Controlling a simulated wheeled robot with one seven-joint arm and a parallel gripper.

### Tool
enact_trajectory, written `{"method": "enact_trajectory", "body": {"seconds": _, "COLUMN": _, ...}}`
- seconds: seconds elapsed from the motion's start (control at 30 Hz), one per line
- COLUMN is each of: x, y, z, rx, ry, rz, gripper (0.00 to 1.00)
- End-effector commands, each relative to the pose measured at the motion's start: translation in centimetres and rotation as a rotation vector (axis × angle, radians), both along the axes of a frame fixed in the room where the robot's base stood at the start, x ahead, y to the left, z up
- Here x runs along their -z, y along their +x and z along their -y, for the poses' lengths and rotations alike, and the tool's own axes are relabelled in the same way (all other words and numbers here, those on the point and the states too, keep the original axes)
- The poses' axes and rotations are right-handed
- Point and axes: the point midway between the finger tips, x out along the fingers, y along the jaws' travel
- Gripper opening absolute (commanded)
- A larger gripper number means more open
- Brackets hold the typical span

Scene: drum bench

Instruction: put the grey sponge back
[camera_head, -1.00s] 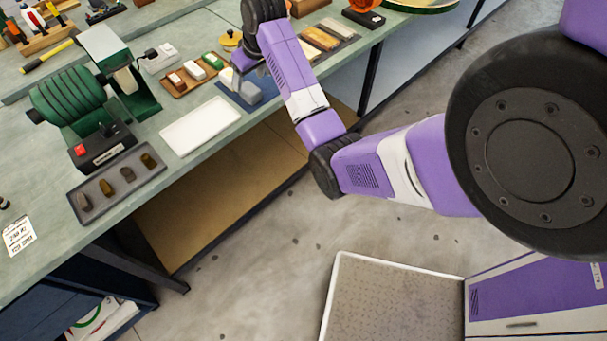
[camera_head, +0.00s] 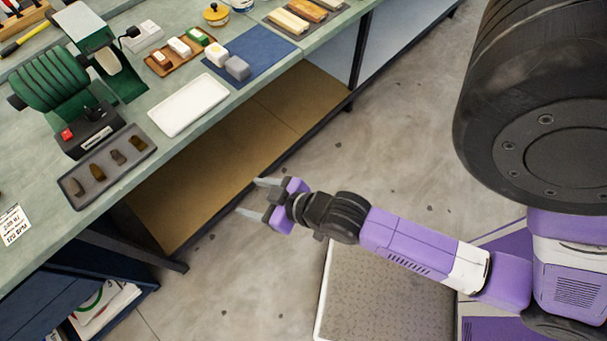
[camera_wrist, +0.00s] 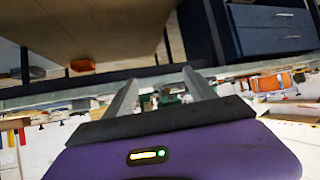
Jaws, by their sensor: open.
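The grey sponge (camera_head: 237,69) rests on the blue mat (camera_head: 262,52) near the bench's front edge in the head view. A white block with a yellowish mark (camera_head: 216,54) sits just behind it, to its upper left. My gripper (camera_head: 253,198) is open and empty, out in front of the bench and away from the sponge. In the wrist view my gripper's two fingers (camera_wrist: 158,92) stand apart with nothing between them. I cannot make out the sponge in the wrist view.
A white tray (camera_head: 189,106) lies left of the mat. A wooden tray (camera_head: 178,62) holds several small blocks behind it. A green grinding machine (camera_head: 52,80) and a dark tray (camera_head: 72,187) with several stones are farther left.

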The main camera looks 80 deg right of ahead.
Motion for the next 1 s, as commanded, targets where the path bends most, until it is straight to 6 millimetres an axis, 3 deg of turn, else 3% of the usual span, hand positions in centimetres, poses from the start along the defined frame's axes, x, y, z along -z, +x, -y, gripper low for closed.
{"method": "enact_trajectory", "body": {"seconds": 0.03, "x": -1.0, "y": -2.0, "z": -1.3, "rx": -0.027, "ry": -0.006, "rz": 0.019, "gripper": 0.65}}
{"method": "enact_trajectory", "body": {"seconds": 0.1, "x": -2.8, "y": -4.0, "z": -2.6, "rx": -0.057, "ry": -0.013, "rz": 0.061, "gripper": 0.65}}
{"method": "enact_trajectory", "body": {"seconds": 0.3, "x": -9.0, "y": -9.3, "z": -5.3, "rx": -0.15, "ry": -0.026, "rz": 0.179, "gripper": 0.65}}
{"method": "enact_trajectory", "body": {"seconds": 0.53, "x": -14.5, "y": -12.3, "z": -6.6, "rx": -0.224, "ry": -0.027, "rz": 0.269, "gripper": 0.65}}
{"method": "enact_trajectory", "body": {"seconds": 0.7, "x": -15.6, "y": -12.8, "z": -6.9, "rx": -0.237, "ry": -0.026, "rz": 0.289, "gripper": 0.65}}
{"method": "enact_trajectory", "body": {"seconds": 1.0, "x": -15.0, "y": -12.8, "z": -6.8, "rx": -0.235, "ry": -0.026, "rz": 0.289, "gripper": 0.65}}
